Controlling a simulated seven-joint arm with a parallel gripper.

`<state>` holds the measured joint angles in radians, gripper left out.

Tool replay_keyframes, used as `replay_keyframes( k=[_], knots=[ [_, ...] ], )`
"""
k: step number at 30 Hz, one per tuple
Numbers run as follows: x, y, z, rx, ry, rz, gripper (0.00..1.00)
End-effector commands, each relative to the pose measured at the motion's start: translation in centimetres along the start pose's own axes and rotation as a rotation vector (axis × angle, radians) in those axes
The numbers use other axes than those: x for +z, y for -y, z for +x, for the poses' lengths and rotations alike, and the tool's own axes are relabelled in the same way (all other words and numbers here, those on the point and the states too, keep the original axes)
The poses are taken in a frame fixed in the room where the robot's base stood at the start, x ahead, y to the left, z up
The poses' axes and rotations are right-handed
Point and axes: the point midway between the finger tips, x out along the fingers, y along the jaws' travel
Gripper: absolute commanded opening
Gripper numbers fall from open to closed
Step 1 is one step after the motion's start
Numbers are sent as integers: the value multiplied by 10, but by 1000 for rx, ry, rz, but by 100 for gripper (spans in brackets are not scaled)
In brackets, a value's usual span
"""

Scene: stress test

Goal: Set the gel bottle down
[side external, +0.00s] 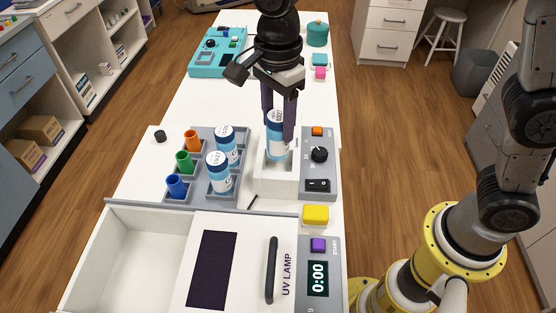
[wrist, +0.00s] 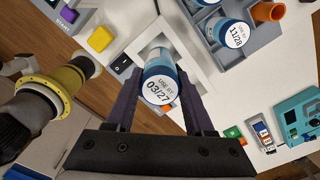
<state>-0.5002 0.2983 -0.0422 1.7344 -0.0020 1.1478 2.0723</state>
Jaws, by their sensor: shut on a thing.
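My gripper (side external: 278,132) is shut on a bottle with a blue cap and white label, taken as the gel bottle (side external: 277,149). The bottle is upright, and its lower end is at the square white well (side external: 262,160) of a device with a knob and switch. I cannot tell whether its base touches the well floor. In the wrist view the gel bottle (wrist: 160,82) sits between both fingers (wrist: 158,100); its cap reads "USE BY 03/27". The well (wrist: 150,32) shows around its far end.
A grey rack (side external: 207,137) left of the well holds two similar bottles (side external: 226,147) (side external: 218,178) and orange, green and blue tubes (side external: 185,162). A yellow block (side external: 315,214) and a UV lamp box (side external: 258,225) are in front. A teal device (side external: 205,65) stands behind; bare table lies between.

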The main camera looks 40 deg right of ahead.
Motion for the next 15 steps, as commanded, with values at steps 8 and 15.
replay_keyframes(
  k=[8,15],
  knots=[
    [0,0,31,2,-1,0,0],
    [0,0,62,2,-1,0,0]
  ],
)
